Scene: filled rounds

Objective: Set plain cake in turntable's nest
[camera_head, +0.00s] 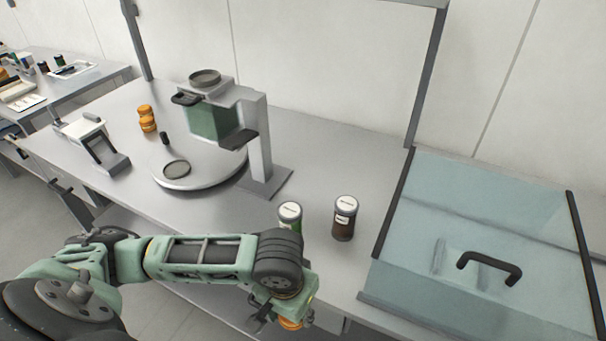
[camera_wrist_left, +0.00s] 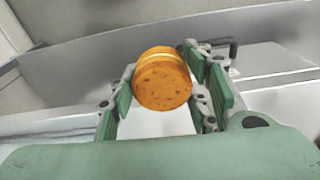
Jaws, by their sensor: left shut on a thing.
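My left gripper (camera_head: 287,312) is shut on a round orange-brown cake (camera_head: 291,324) with a pale band around it, low in front of the table's front edge. In the left wrist view the cake (camera_wrist_left: 162,82) sits between the two green fingers of the left gripper (camera_wrist_left: 165,95). The turntable (camera_head: 212,174) is a light grey disc on the table, up and left of the gripper. Its nest (camera_head: 177,169) is a dark-rimmed round recess near the disc's front left, and it looks empty. My right gripper is not in view.
A dispenser with a green tank (camera_head: 212,122) overhangs the turntable. Two orange cakes (camera_head: 147,118) are stacked behind it. Two lidded jars (camera_head: 290,214) (camera_head: 344,217) stand near the front edge. A glass-lidded case (camera_head: 470,240) fills the right. A grey stand (camera_head: 105,153) is at left.

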